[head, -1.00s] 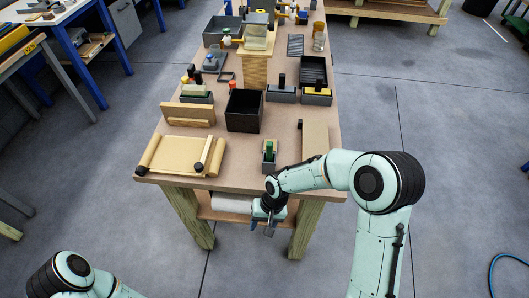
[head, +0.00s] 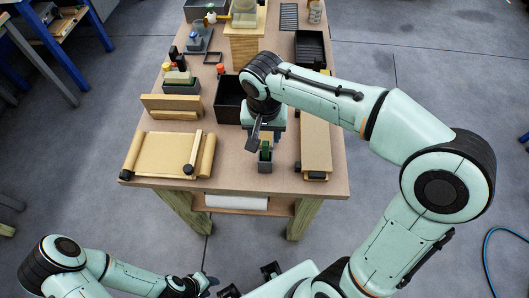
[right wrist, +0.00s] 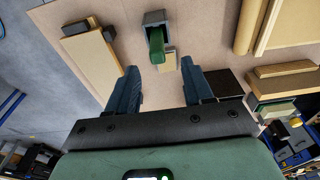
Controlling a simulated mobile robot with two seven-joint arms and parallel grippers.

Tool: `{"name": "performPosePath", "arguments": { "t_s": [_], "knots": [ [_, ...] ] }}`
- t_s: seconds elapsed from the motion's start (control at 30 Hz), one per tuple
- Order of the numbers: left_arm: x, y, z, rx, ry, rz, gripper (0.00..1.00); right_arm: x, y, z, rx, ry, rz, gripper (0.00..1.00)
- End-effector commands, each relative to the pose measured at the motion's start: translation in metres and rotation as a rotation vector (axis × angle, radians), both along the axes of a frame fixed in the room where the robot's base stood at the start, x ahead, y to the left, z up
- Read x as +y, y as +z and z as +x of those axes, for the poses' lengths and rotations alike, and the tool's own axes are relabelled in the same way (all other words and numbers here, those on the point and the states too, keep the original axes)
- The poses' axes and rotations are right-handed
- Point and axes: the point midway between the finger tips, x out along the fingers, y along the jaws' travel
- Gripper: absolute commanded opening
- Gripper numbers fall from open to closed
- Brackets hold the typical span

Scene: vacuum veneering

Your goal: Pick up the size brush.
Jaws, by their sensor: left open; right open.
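What looks like the size brush, a green upright piece (head: 265,151), stands in a small grey holder (head: 265,166) near the front edge of the workbench. In the right wrist view the green piece (right wrist: 157,46) sticks out of the grey holder (right wrist: 153,17). My right gripper (head: 264,137) is above and just behind the holder, open and empty. In the right wrist view its two fingers (right wrist: 160,76) are apart, with the green piece just beyond their tips, roughly centred between them. My left gripper (head: 207,283) is low, in front of the bench, open and away from the brush.
A black bin (head: 229,99) stands just behind the holder, partly hidden by my right arm. A long tan board (head: 316,145) lies to the right. A tan sheet with rollers (head: 163,155) lies to the left. Bare bench top (head: 232,160) lies between the sheet and the holder.

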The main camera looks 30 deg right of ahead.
Motion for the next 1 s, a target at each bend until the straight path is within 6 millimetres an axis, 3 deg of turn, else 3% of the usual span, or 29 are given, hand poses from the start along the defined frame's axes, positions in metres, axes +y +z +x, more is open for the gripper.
{"name": "performPosePath", "arguments": {
  "t_s": [0.1, 0.33, 0.6, 0.9, 0.93, 1.0],
  "knots": [
    [0.0, -0.003, -0.002, 0.002, 0.0, 0.0, 0.43, -0.001, -0.019, 0.002, 0.002, 0.0, -0.001, 0.51],
    [0.0, -0.004, -0.002, 0.002, -0.001, 0.0, 0.43, -0.002, -0.035, 0.001, 0.002, 0.001, -0.001, 0.51],
    [0.0, -0.006, -0.004, 0.003, 0.0, 0.0, 0.43, -0.003, -0.073, -0.001, 0.001, 0.001, 0.0, 0.51],
    [0.0, -0.006, -0.004, 0.003, 0.0, 0.0, 0.43, -0.004, -0.079, 0.0, -0.002, 0.001, 0.001, 0.51],
    [0.0, -0.006, -0.004, 0.003, 0.0, 0.0, 0.43, -0.004, -0.079, 0.0, -0.002, 0.001, 0.001, 0.48],
    [0.0, -0.006, -0.004, 0.003, 0.0, 0.0, 0.43, -0.004, -0.079, 0.0, -0.002, 0.001, 0.001, 0.25]
  ]
}}
